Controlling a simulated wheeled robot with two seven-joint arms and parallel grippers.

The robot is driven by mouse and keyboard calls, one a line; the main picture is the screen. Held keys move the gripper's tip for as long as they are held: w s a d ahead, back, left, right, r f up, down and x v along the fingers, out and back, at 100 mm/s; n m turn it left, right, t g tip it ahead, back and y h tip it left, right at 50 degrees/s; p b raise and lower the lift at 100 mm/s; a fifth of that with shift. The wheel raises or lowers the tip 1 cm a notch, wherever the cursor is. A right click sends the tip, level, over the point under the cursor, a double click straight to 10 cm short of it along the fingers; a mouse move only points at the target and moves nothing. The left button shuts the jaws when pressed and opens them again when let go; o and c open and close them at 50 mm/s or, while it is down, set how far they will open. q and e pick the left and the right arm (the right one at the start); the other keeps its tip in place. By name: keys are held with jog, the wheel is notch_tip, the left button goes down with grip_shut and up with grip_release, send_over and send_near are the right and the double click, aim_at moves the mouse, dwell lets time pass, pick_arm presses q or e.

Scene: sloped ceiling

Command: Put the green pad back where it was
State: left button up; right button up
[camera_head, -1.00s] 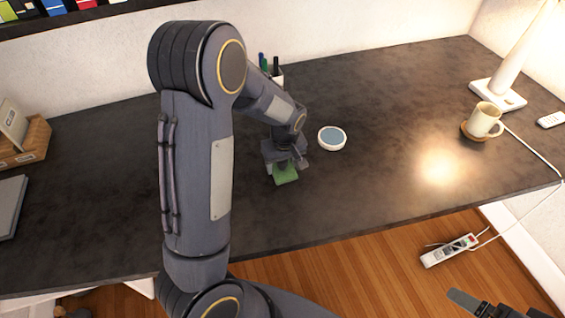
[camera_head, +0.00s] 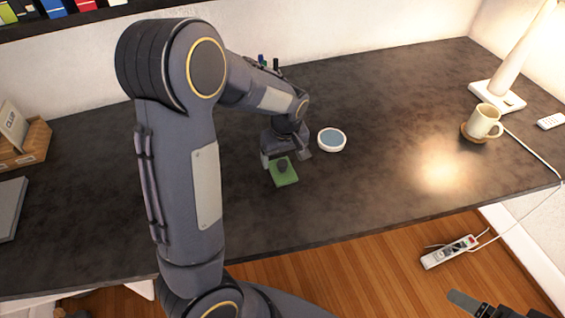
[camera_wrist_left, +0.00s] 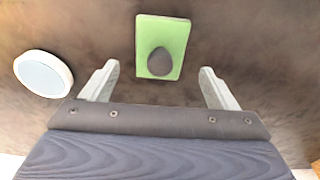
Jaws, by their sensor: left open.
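The green pad (camera_head: 285,177) lies flat on the dark desk, near the middle of the head view. A dark rounded lump (camera_head: 282,166) sits on it. The left wrist view also shows the pad (camera_wrist_left: 175,33) with the lump (camera_wrist_left: 161,62) on its near part. My left gripper (camera_head: 286,159) is open, its fingers apart on either side of the lump's line and touching nothing that I can see. In the wrist view the pad lies just beyond the fingertips. My right gripper (camera_head: 478,306) shows only partly at the bottom right edge; its jaw state is unclear.
A round white disc with a blue-grey top (camera_head: 332,139) lies close to the right of my left gripper. A pen cup is partly hidden behind my arm. A mug (camera_head: 484,122) on a coaster, a lamp (camera_head: 497,95) and a remote (camera_head: 551,120) stand right. The desk's middle is clear.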

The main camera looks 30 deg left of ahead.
aim_at(284, 167)
pick_arm(q)
notch_tip(284, 167, up, 7)
jog(key=s+d+r+m+t+h, duration=0.1)
jog(key=s+d+m, duration=0.1)
jog(key=s, duration=0.5)
jog(key=s+d+r+m+t+h, duration=0.2)
jog(key=s+m, duration=0.1)
jog(key=s, duration=0.4)
jog(key=s+d+r+m+t+h, duration=0.1)
jog(key=s+d+r+m, duration=0.1)
jog(key=s, duration=0.5)
jog(key=shift+s+d+r+m+t+h, duration=0.15)
jog(key=shift+s+d+m+t+h, duration=0.25)
jog(key=shift+m, duration=0.4)
